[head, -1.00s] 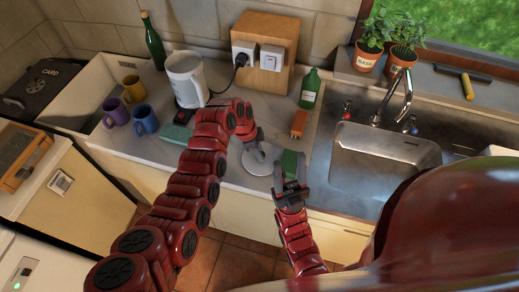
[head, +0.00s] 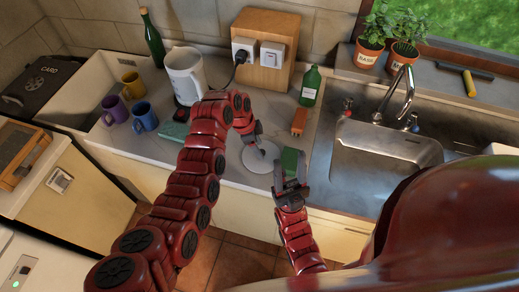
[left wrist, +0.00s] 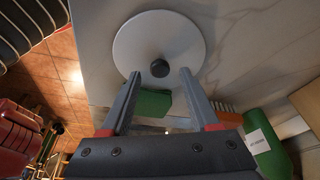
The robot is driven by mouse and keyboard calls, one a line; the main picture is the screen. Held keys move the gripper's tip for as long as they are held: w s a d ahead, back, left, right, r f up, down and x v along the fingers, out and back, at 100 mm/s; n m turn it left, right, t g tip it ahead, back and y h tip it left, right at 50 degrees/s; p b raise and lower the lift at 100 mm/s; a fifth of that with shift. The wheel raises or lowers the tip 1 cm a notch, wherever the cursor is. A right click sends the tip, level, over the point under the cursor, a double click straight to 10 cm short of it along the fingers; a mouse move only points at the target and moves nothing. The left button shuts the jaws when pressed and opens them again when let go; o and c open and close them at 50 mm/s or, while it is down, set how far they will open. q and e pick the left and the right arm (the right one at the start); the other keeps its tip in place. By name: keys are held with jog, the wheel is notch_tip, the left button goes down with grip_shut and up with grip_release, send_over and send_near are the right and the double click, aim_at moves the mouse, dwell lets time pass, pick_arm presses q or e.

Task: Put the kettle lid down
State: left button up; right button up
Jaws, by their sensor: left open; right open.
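The kettle lid (head: 259,165) is a pale round disc lying flat on the counter near its front edge. In the left wrist view the lid (left wrist: 180,38) has a dark knob (left wrist: 159,68) at its middle. My left gripper (head: 260,147) is open above the lid. Its two fingertips (left wrist: 160,74) stand either side of the knob, with a gap showing on each side. The white kettle (head: 186,72) stands upright at the back of the counter. My right gripper (head: 291,184) is open at the counter's front edge, just in front of a green block (head: 291,160); I cannot tell whether they touch.
A teal box (head: 174,134) and several mugs (head: 145,118) are to the left. A wooden socket box (head: 265,40) stands behind.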

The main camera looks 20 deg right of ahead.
pick_arm(q)
jog(key=b+v, duration=0.1)
jog(key=v, duration=0.2)
jog(key=shift+w+b, duration=0.15)
jog(key=shift+b, duration=0.15)
notch_tip(320, 180, up, 5)
jog(key=p, duration=0.1)
send_over(251, 156)
jog(key=shift+p+v, duration=0.55)
jog(key=shift+v, duration=0.4)
jog(key=shift+f, duration=0.15)
